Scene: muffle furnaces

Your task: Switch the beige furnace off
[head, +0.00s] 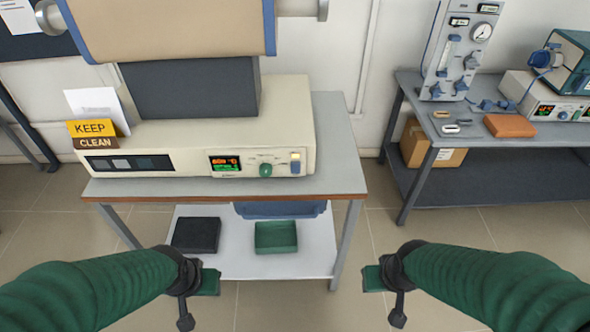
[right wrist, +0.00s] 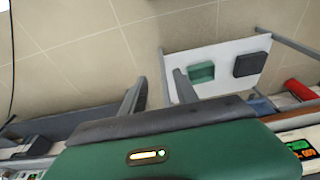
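The beige furnace (head: 220,130) stands on the grey table left of centre in the head view. Its front panel has a lit display (head: 225,164) with orange and green readouts, a green knob (head: 265,170) and a white-and-blue switch (head: 295,162) at the right end. The switch's exact tilt is too small to read. My left gripper (head: 196,298) is in front of and below the table; its fingers are not clear. My right gripper (head: 386,298) is right of the table, apart from the furnace. In the right wrist view its two grey fingers (right wrist: 158,88) are apart with nothing between them.
The table (head: 340,150) has a wooden front edge and a lower shelf with a green tray (head: 276,237) and a dark tray (head: 196,235). A KEEP CLEAN sign (head: 92,128) stands by the furnace. A second bench (head: 480,130) with instruments is at the right. Floor lies between.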

